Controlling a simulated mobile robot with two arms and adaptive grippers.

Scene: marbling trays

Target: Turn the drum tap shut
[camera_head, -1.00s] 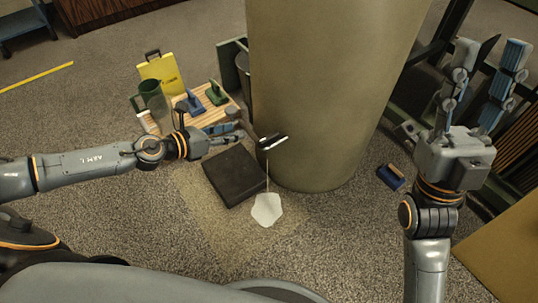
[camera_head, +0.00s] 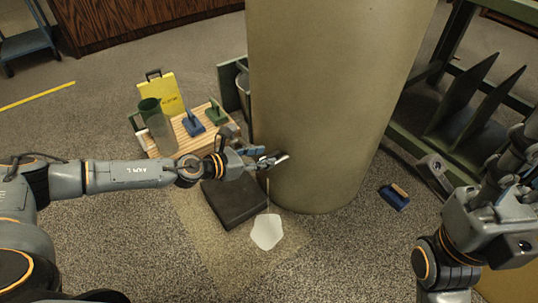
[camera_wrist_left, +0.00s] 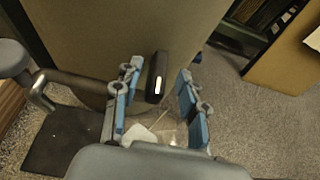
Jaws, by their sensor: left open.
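The drum (camera_head: 325,100) is a big olive cylinder standing on the carpet. Its tap (camera_head: 281,160), dark with a bright highlight, sticks out low on the drum's left front. A thin stream falls from it to a white puddle (camera_head: 267,231). My left gripper (camera_head: 262,158) is at the tap. In the left wrist view the tap's dark handle (camera_wrist_left: 157,78) appears between the open fingers of my left gripper (camera_wrist_left: 159,72), with gaps on both sides. My right gripper (camera_head: 518,145) is at the right edge, partly cut off; its opening is unclear.
A black mat (camera_head: 235,203) lies below the tap. A blue brush (camera_head: 394,198) lies right of the drum, near a green rack (camera_head: 420,150).

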